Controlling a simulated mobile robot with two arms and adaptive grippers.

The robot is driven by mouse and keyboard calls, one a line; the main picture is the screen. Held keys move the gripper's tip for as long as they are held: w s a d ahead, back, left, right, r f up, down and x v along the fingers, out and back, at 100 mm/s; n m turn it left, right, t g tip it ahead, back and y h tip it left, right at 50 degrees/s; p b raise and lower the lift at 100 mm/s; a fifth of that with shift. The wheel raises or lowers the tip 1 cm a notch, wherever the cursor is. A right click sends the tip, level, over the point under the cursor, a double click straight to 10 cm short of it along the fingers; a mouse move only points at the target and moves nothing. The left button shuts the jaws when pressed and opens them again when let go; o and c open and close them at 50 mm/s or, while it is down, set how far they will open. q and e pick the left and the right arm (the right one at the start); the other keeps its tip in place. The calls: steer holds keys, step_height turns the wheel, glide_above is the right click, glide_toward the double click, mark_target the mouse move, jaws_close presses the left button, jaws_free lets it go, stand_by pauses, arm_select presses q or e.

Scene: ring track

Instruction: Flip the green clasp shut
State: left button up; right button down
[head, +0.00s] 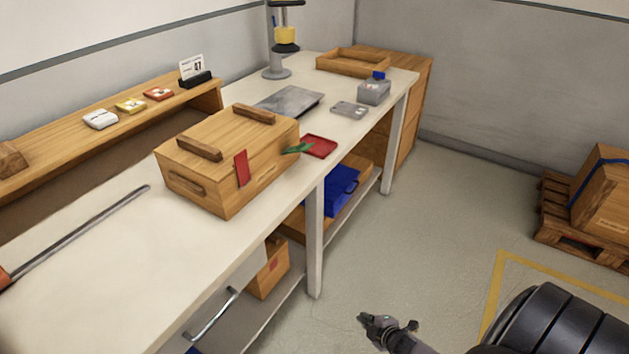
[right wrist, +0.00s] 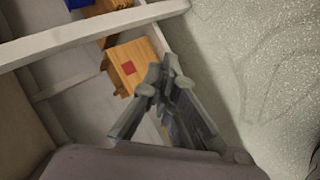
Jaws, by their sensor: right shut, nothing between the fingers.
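The green clasp (head: 297,149) sticks outward from the front of the wooden box (head: 213,170), near its right end, so it stands open. A red clasp (head: 241,168) lies flat down the front of the same box. The box sits on the white workbench with its lid on. My right gripper (head: 364,319) is shut and empty, low over the floor in front of the bench, well away from the box. It also shows in the right wrist view (right wrist: 162,75). My left gripper is not in view.
A red tray (head: 319,146) lies right of the clasp. A grey plate (head: 288,101) lies behind the box, and a long metal bar (head: 80,233) lies left on the bench. Blue case (head: 338,190) and small wooden box (head: 268,270) sit below. The floor before the bench is clear.

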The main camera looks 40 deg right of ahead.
arm_select(q)
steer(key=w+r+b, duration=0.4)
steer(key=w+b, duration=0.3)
steer(key=b, duration=0.4)
arm_select(e)
steer(key=w+d+r+n+t+y, duration=0.1)
steer(key=w+d+r+n+t, duration=0.3)
steer(key=w+r+n, duration=0.35)
steer(key=w+d+r+n+t+y, duration=0.1)
steer(key=w+d+r+n+t, duration=0.35)
steer(key=w+r, duration=0.5)
arm_select(q)
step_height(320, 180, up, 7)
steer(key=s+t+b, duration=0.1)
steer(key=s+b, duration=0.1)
steer(key=b, duration=0.6)
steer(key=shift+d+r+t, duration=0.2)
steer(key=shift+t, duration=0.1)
arm_select(e)
steer(key=a+r+n+y, duration=0.1)
steer(key=r+n+y, duration=0.3)
steer(key=r+n, duration=0.4)
steer(key=a+r+n+t+y, duration=0.1)
steer(key=r+n+y, duration=0.3)
steer(key=r+n, duration=0.5)
steer(key=shift+w+a+r, duration=0.15)
steer(key=shift+a+r, duration=0.4)
steer(key=shift+a, duration=0.25)
steer(key=shift+w, duration=0.1)
